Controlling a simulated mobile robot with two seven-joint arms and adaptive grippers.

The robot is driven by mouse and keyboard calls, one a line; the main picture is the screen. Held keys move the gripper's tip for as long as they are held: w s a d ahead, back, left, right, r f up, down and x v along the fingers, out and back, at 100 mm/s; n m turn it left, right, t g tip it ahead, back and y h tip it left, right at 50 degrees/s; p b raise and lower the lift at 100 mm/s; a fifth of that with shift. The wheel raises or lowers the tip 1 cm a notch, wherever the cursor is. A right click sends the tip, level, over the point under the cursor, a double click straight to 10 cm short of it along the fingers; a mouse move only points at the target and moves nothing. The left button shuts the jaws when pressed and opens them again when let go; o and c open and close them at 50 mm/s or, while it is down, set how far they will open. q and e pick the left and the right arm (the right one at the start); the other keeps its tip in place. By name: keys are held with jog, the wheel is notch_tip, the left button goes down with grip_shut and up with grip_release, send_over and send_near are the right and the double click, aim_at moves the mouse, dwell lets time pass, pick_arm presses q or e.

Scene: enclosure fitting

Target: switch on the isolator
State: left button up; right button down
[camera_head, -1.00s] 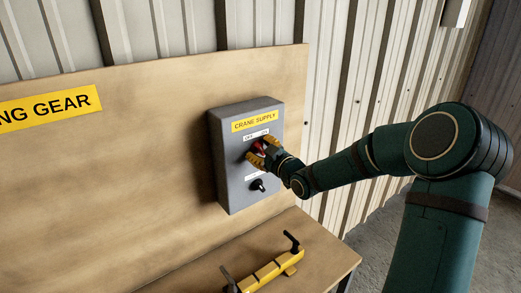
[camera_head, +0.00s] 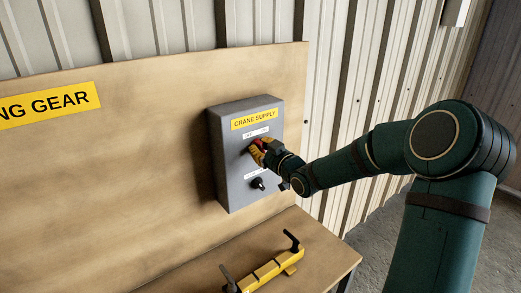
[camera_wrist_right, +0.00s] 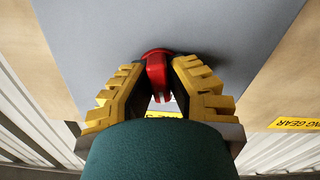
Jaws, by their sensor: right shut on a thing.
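The isolator is a grey box (camera_head: 235,160) on the upright wooden board, with a yellow CRANE SUPPLY label (camera_head: 254,120) at its top. Its red rotary handle (camera_head: 260,143) is on the front, below a small white label, and mostly covered by my gripper. My right gripper (camera_head: 260,151) is at the box front, shut on the red handle. In the right wrist view, the red handle (camera_wrist_right: 158,75) sits between the two yellow fingers (camera_wrist_right: 158,82). The handle's exact angle against its label is hard to read. My left gripper is out of view.
A black knob (camera_head: 258,184) sits lower on the box, just below my gripper. A yellow bar with black handles (camera_head: 268,271) lies on the wooden bench (camera_head: 200,270). A yellow sign (camera_head: 45,104) is on the board at left. Open floor shows at right.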

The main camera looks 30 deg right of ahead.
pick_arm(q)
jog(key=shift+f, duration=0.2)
pick_arm(e)
jog(key=m, duration=0.4)
jog(key=shift+r+m, duration=0.1)
jog(key=shift+m, duration=0.2)
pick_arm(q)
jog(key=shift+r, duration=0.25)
pick_arm(e)
jog(key=shift+m, duration=2.2)
jog(key=c, duration=0.9)
grip_release()
jog(key=shift+w, duration=0.1)
jog(key=shift+c, duration=0.2)
jog(key=s, duration=1.2)
jog(key=shift+d, duration=0.45)
